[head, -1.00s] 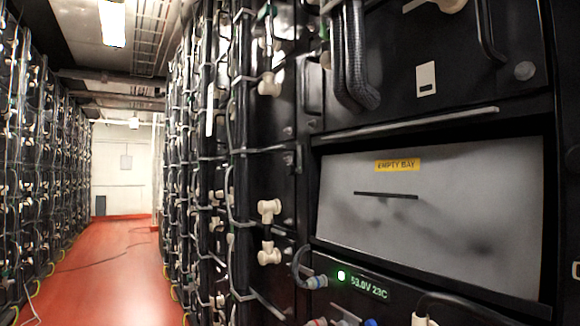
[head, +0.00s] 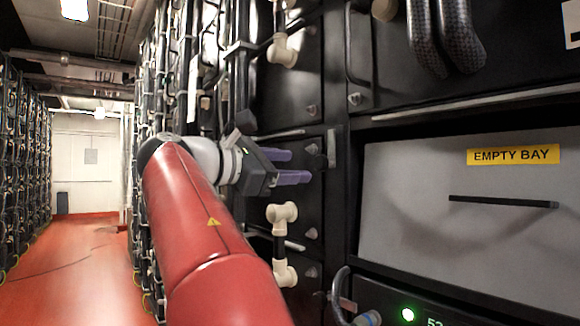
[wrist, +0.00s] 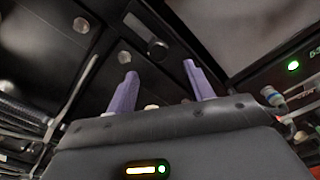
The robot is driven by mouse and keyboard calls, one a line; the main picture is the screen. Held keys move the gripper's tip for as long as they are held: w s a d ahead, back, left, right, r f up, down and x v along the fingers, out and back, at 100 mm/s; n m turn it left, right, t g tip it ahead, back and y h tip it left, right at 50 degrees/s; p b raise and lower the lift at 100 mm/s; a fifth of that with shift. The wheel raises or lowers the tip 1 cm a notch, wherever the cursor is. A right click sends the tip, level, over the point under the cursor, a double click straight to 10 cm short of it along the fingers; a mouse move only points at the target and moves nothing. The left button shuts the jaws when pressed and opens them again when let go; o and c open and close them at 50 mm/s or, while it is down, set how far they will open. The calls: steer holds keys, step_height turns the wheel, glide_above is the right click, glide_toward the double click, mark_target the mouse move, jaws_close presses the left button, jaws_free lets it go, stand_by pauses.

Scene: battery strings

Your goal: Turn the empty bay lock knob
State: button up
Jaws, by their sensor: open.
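The empty bay (head: 470,215) is a grey panel with a yellow EMPTY BAY label and a dark slot, at the right of the head view. A dark round knob (wrist: 158,49) shows in the wrist view, beside a small pale plate (wrist: 134,24); it looks like the lock knob. My gripper (head: 298,166) has purple fingers and is left of the bay, pointing toward the rack front. Its fingers (wrist: 160,70) are spread and empty, with the knob beyond and between their tips in the picture. I cannot tell the remaining distance.
Cream pipe fittings (head: 283,212) stick out below my gripper. A status panel with a green light (head: 408,314) is under the bay. Thick black hoses (head: 440,40) hang above. The red-floored aisle (head: 70,265) on the left is open.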

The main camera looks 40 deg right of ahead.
mark_target(317, 163)
steer(key=d, duration=0.5)
steer(key=s+d, duration=0.1)
steer(key=d, duration=0.1)
steer(key=shift+d+r+p, duration=0.25)
steer(key=shift+d+p, duration=0.05)
steer(key=shift+p, duration=0.05)
steer(key=c, duration=1)
steer(key=shift+o, duration=0.2)
